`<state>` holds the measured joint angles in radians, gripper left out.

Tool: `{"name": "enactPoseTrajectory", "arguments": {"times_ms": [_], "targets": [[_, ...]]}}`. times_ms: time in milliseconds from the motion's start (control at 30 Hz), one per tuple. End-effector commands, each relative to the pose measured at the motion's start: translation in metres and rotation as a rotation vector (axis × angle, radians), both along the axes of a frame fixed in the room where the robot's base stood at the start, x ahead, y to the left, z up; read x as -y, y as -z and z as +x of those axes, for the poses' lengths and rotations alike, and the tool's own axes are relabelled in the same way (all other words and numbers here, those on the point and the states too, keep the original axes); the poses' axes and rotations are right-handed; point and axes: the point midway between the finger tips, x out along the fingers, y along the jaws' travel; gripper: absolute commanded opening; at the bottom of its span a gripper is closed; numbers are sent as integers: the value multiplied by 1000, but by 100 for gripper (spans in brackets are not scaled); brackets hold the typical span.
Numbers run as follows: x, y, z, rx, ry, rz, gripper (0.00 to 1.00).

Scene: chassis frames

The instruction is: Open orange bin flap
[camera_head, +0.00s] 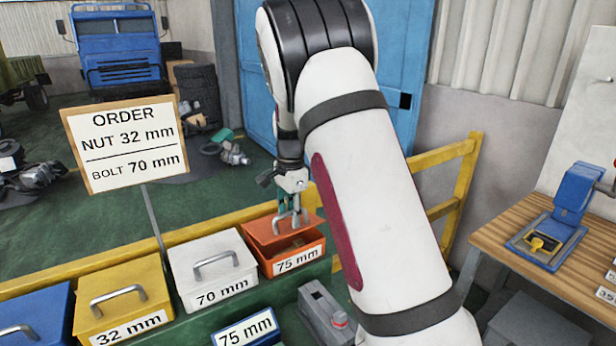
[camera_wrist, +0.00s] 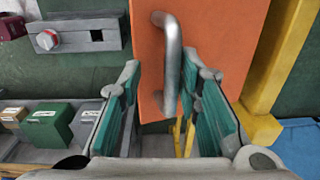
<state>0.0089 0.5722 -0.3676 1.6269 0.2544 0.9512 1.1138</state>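The orange bin (camera_head: 291,263), labelled 75 mm, stands at the right end of the bin row in the head view. Its flap (camera_head: 262,229) looks tilted up at the back, with part of the dark inside showing below it. In the wrist view the orange flap (camera_wrist: 205,40) fills the upper middle, with its grey metal handle (camera_wrist: 172,65) standing out from it. My gripper (camera_head: 291,222) is at the handle. In the wrist view my gripper (camera_wrist: 165,110) has its teal-padded fingers apart, with the handle between them, nearer the right finger. Contact is unclear.
A white 70 mm bin (camera_head: 212,268), a yellow 32 mm bin (camera_head: 122,300) and a blue bin (camera_head: 35,315) stand to the left. The order sign (camera_head: 125,145) reads nut 32 mm, bolt 70 mm. A yellow rail (camera_head: 455,185) runs behind; a wooden table (camera_head: 500,245) is right.

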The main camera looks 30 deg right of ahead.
Motion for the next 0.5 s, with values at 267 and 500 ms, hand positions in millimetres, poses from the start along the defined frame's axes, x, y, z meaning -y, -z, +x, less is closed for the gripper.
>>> {"name": "enactPoseTrajectory", "arguments": {"times_ms": [267, 500], "targets": [[1, 18, -17, 134, 2, 1, 31], [0, -13, -17, 165, -2, 0, 31]]}}
